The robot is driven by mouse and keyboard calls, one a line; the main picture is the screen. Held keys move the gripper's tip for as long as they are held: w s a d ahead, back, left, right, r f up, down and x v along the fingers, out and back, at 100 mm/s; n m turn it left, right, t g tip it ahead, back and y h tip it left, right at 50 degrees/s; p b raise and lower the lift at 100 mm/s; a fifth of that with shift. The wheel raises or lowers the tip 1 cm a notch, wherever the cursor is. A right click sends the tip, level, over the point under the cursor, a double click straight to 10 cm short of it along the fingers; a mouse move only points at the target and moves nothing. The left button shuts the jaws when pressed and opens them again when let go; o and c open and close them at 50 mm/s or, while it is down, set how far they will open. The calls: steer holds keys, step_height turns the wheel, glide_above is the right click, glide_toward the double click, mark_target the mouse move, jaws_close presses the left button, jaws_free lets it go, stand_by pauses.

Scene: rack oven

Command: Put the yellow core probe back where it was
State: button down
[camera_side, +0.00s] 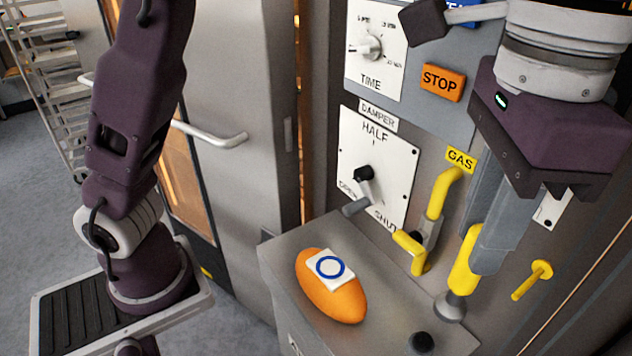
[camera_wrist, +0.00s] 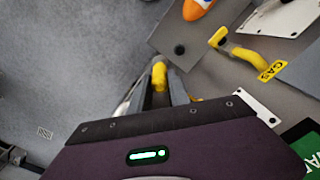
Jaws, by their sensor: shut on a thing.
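The yellow core probe (camera_side: 465,265) is between the fingers of my gripper (camera_side: 482,250) in the side view. Its yellow handle shows below and left of the fingers, with a rounded grey metal part at its lower end. The probe is tilted slightly and appears held near the right edge of the grey ledge. I cannot tell whether it touches anything. In the wrist view, the yellow handle (camera_wrist: 158,76) shows between the fingertips (camera_wrist: 163,88); the rest is hidden. A yellow peg (camera_side: 532,280) sticks out of the panel right of my gripper.
The grey ledge (camera_side: 300,250) carries an orange oval object (camera_side: 345,302) with a white, blue-ringed patch, and a black round piece (camera_side: 420,343). A yellow gas handle (camera_side: 440,195) juts out left of my gripper. The damper dial (camera_side: 363,175) is behind.

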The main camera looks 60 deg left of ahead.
step_height(320, 180, up, 4)
steer(key=shift+r, duration=0.25)
steer(key=w+a+r+n, duration=0.1)
steer(key=w+a+n, duration=0.15)
steer(key=a, duration=0.65)
steer(key=w+a+n, duration=0.1)
steer(key=w+a, duration=0.3)
steer(key=a, duration=0.5)
steer(key=s+a+f+n, duration=0.1)
steer(key=s+a+n, duration=0.15)
steer(key=a, duration=0.75)
steer(key=s+a+n, duration=0.2)
steer(key=s+a, duration=0.1)
steer(key=a, duration=0.7)
step_height(320, 180, down, 29)
steer(key=shift+f, duration=0.2)
steer(key=c, duration=1.2)
jaws_free()
steer(key=shift+c, duration=0.2)
